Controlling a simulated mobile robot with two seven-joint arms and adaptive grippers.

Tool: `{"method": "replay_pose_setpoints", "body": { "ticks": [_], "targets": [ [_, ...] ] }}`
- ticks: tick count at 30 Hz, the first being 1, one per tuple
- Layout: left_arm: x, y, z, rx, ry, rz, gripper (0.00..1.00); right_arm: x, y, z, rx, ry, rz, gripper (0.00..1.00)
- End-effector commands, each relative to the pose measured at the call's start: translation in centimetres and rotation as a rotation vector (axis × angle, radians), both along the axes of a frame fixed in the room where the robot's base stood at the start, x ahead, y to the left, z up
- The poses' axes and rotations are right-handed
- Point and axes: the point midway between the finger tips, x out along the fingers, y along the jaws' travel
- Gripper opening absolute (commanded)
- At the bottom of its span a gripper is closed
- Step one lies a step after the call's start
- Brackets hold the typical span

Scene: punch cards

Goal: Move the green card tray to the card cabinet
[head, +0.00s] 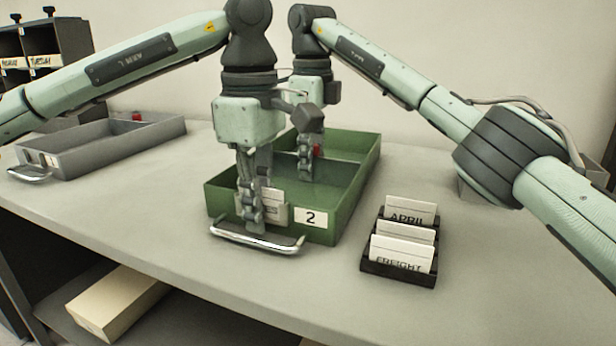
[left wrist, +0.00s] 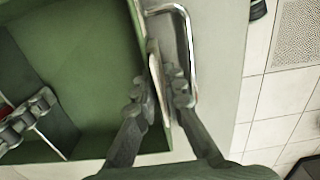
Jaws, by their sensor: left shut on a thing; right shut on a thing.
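The green card tray (head: 345,205) sits on the grey counter, with a silver handle (head: 258,240) and a "2" label on its front. My left gripper (head: 252,215) is shut on the tray's front wall beside a white label. In the left wrist view its fingers (left wrist: 165,85) straddle that wall, near the handle. My right gripper (head: 310,165) reaches inside the tray by a red part and appears shut on its inner divider; the exact contact is partly hidden. The dark card cabinet (head: 75,45) stands at the back left, partly cut off, with labelled fronts, one reading "TUESDAY".
A grey tray (head: 95,160) with a handle lies on the counter at left, in front of the cabinet. A black rack (head: 398,275) with "APRIL" and "FREIGHT" cards stands right of the green tray. A cream box (head: 118,302) lies below the counter. Counter (head: 150,215) left of the green tray is clear.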

Motion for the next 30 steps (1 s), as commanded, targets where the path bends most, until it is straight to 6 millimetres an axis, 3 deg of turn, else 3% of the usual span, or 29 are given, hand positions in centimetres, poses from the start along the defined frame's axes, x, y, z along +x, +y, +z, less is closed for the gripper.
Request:
{"method": "replay_pose_setpoints", "body": {
  "ticks": [3,20,30],
  "targets": [
    [0.0,0.0,0.1,-0.001,-0.001,0.001,0.0,0.0,0.0,0.0,0.0,0.001,0.001,0.0],
    [0.0,0.0,0.1,-0.002,-0.001,0.0,0.0,0.0,0.0,-0.1,-0.001,-0.001,0.0,0.0],
    [0.0,0.0,1.5,-0.004,-0.004,0.0,0.0,0.1,0.0,1.3,-0.001,-0.004,0.0,0.0]
  ]
}}
